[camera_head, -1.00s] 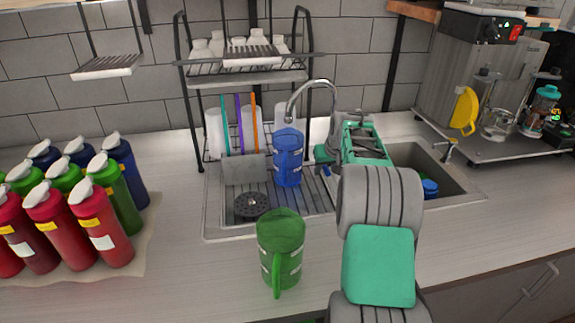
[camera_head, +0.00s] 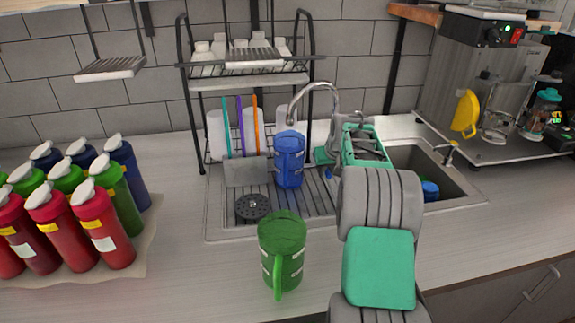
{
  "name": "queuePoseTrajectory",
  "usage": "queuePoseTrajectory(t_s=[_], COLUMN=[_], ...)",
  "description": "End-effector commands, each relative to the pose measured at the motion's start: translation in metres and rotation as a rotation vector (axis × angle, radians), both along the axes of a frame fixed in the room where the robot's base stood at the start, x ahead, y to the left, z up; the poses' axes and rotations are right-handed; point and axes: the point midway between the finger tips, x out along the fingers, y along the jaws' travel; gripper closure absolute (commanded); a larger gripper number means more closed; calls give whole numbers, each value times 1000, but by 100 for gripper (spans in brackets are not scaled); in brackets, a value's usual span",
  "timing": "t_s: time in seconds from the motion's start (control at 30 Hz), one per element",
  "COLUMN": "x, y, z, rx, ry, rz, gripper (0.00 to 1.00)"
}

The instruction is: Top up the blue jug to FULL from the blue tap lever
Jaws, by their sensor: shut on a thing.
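The blue jug (camera_head: 289,163) is upright over the ribbed drainboard, below the curved silver tap spout (camera_head: 318,86). My gripper (camera_head: 324,157), with teal fingers, is at the jug's right side and is shut on it. The jug's handle and the exact grip are hidden. I cannot tell whether the jug rests on the drainboard or hangs just above it. No blue tap lever can be made out; my arm covers the area right of the spout. The jug's water level and FULL mark are too small to read.
A green jug (camera_head: 282,252) stands on the counter in front of the sink (camera_head: 215,222). Red, green and blue bottles (camera_head: 98,222) crowd the left. A dish rack (camera_head: 250,78) stands behind. A blue item (camera_head: 430,190) lies in the right basin. A machine (camera_head: 470,75) stands at the right.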

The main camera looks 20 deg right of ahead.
Motion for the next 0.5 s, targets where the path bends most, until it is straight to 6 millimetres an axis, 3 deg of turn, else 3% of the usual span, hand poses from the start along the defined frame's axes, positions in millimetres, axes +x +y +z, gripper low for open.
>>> queuePoseTrajectory(t_s=[0.5], x=[4], y=[-8], z=[27], rx=[-8], ry=[-9], rz=[-15], gripper=[100])
